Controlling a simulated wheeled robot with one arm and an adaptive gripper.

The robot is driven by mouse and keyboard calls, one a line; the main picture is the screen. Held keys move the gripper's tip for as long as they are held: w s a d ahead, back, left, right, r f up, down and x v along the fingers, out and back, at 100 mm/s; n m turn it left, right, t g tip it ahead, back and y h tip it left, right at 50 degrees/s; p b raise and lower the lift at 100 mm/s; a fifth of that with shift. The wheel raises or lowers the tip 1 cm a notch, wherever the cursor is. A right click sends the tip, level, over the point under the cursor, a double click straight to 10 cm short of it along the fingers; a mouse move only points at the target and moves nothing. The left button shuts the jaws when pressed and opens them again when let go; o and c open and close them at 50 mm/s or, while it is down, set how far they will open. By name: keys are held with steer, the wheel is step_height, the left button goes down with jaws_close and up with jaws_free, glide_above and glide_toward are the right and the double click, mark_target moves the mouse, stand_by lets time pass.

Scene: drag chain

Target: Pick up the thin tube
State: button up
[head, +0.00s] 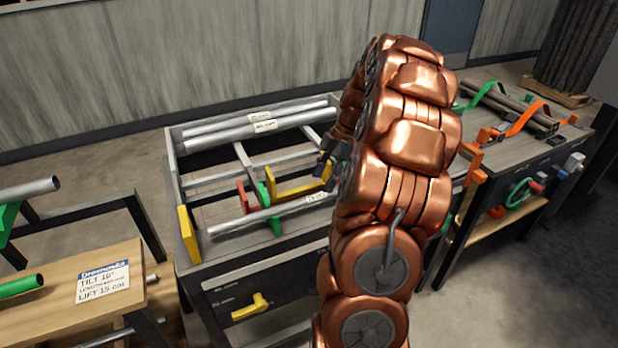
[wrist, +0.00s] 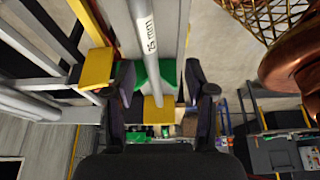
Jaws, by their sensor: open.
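The thin grey tube (head: 265,217) lies along the front of the metal rack, across a green support, with a small white label near its right end. In the wrist view the tube (wrist: 150,45) runs down from the top edge, its label ending in "mm", and its lower end lies between my fingers in the picture. My gripper (wrist: 158,80) is open, one dark finger on each side of the tube, with no visible contact. In the head view my gripper (head: 332,160) is mostly hidden by my copper arm, above the rack's right part.
Two thicker tubes (head: 255,125) lie at the rack's back. Yellow brackets (head: 298,188), a red bracket (head: 243,197) and green supports (head: 264,195) stand around the thin tube. A wooden table (head: 105,285) is at left; a bench with orange clamps (head: 525,118) is at right.

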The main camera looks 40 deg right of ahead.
mark_target(318, 194)
steer(key=shift+w+d+f+p, duration=0.15)
steer(key=shift+d+f+p, duration=0.3)
steer(key=shift+d+f, duration=0.4)
steer(key=shift+w+p+x, duration=0.25)
steer(key=shift+p+x, duration=0.25)
steer(key=shift+x, duration=0.85)
steer(key=shift+w+p+x, duration=0.25)
steer(key=shift+p+x, duration=0.25)
steer(key=shift+x, duration=0.85)
steer(key=shift+d, duration=0.15)
steer(key=shift+c, duration=0.4)
jaws_close()
